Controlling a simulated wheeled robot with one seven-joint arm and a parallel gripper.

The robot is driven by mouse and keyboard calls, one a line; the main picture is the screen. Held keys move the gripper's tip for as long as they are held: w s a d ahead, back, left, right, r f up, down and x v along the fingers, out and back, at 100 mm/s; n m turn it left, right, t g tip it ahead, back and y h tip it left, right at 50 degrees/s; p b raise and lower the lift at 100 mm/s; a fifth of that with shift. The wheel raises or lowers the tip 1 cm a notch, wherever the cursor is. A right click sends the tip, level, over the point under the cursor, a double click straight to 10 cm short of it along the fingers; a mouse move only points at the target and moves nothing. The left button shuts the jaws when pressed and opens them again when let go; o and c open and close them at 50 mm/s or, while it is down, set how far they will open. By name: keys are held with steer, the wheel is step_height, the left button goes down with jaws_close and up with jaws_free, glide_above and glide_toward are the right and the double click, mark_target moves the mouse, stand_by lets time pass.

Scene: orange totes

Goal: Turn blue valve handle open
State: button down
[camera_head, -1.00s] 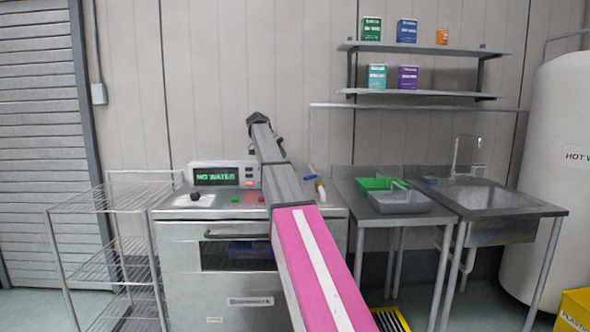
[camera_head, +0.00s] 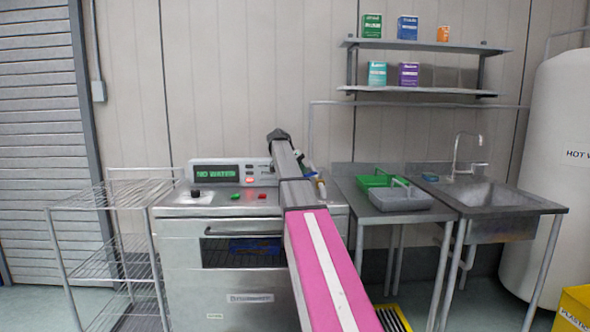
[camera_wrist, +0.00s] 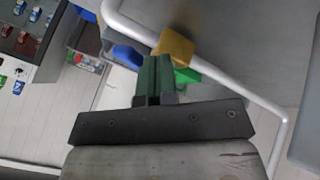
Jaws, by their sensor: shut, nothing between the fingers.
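The blue valve handle (camera_wrist: 130,57) shows in the wrist view, just left of and beyond my gripper's fingertips. A yellow-brass valve body (camera_wrist: 175,46) sits beside it, directly past the tips. My gripper (camera_wrist: 155,62) has green fingers pressed together with nothing between them. I cannot tell whether the fingertips touch the handle or the brass. In the head view my arm partly hides the valve; a yellowish pipe piece (camera_head: 321,188) shows right of my arm at the machine's right edge. My gripper (camera_head: 300,158) is mostly behind my arm there.
The machine (camera_head: 185,245) has a display reading NO WATER (camera_head: 208,173). A wire rack (camera_head: 105,195) stands left of it. A steel table with a green tray (camera_head: 375,181) and a grey tray (camera_head: 402,200) stands right, then a sink (camera_head: 490,195). A pale pipe (camera_wrist: 225,75) runs past the valve.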

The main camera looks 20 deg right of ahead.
mark_target(309, 174)
steer(key=shift+s+d, duration=0.1)
steer(key=shift+s, duration=0.05)
steer(key=shift+s+d+n+t+h, duration=0.15)
steer(key=shift+s+n+t, duration=0.35)
steer(key=shift+n, duration=0.35)
steer(key=shift+s+n+t+h, duration=0.15)
steer(key=shift+s+n+t, duration=0.25)
steer(key=shift+n+t, duration=0.35)
steer(key=shift+s+d+n+t, duration=0.2)
steer(key=shift+s+n+t, duration=0.1)
steer(key=shift+s+n, duration=0.25)
steer(key=shift+s+d+n+t, duration=0.15)
steer(key=shift+s+n+t, duration=0.15)
steer(key=shift+n, duration=0.35)
steer(key=shift+s+d+n, duration=0.15)
steer(key=shift+s+n, duration=0.1)
steer(key=shift+n, duration=0.05)
steer(key=shift+s+d, duration=0.35)
steer(key=shift+s, duration=0.1)
steer(key=shift+s+d+n+t, duration=0.35)
steer(key=shift+n+t, duration=0.3)
steer(key=shift+n, duration=0.15)
steer(key=shift+s+d, duration=0.1)
steer(key=shift+d, duration=0.1)
steer(key=shift+s+d, duration=0.2)
steer(key=shift+d, duration=0.05)
steer(key=shift+a, duration=0.15)
